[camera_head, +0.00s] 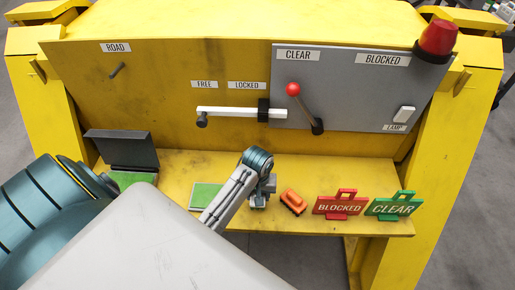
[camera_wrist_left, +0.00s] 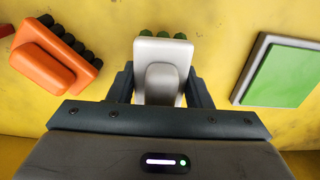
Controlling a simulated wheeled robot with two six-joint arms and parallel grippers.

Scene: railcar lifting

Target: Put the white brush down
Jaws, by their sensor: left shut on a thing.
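My left gripper (camera_head: 263,194) is low over the yellow shelf, between a green pad (camera_head: 205,196) and an orange brush (camera_head: 293,202). In the left wrist view its two dark fingers are shut on the white brush (camera_wrist_left: 161,52), one on each side. The brush's dark green bristles point away from the gripper. In the head view the gripper and arm mostly hide the brush. I cannot tell whether it touches the shelf. My right gripper is not in view.
A red BLOCKED sign (camera_head: 339,207) and a green CLEAR sign (camera_head: 391,206) stand on the shelf's right part. A dark open lid (camera_head: 121,150) is at the left. Behind, the panel carries a white bar (camera_head: 235,111) and a red-knobbed lever (camera_head: 304,107).

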